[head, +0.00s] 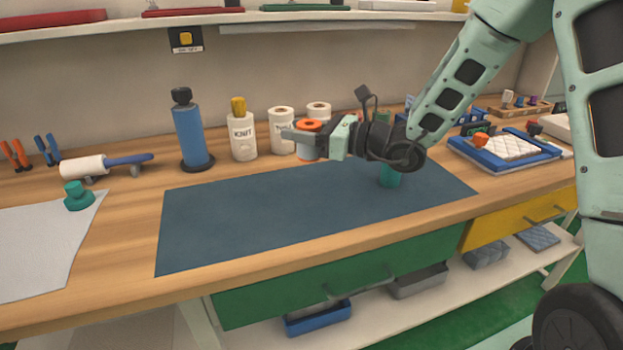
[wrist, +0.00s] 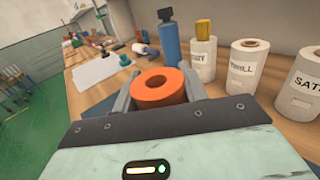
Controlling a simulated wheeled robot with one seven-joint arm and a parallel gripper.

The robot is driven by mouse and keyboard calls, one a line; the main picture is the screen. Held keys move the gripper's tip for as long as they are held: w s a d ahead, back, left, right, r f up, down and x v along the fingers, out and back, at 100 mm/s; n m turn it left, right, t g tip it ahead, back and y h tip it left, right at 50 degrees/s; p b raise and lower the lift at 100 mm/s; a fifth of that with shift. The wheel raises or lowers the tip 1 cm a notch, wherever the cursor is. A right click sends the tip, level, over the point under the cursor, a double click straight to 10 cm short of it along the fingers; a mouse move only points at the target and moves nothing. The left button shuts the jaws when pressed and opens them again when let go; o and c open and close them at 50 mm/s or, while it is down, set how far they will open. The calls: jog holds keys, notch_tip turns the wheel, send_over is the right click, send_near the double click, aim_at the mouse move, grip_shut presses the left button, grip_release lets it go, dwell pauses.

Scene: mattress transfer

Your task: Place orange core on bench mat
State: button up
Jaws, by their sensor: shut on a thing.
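The mat shows only in small parts beside the fingers there. The core's lower part is partly hidden.
A blue bottle (head: 190,135), a labelled bottle with yellow cap (head: 242,135) and white rolls (head: 281,130) stand behind the mat. A teal cylinder (head: 390,176) stands on the mat's right part. A blue tray (head: 460,150) lies right. The mat's left and middle are clear.

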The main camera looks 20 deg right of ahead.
notch_tip(320, 180, down, 10)
jog(key=shift+r+b, duration=0.2)
jog(key=shift+b, duration=0.15)
jog(key=shift+f, duration=0.2)
jog(key=o, duration=1)
jog(key=shift+o, duration=0.2)
jog(key=shift+r, duration=0.15)
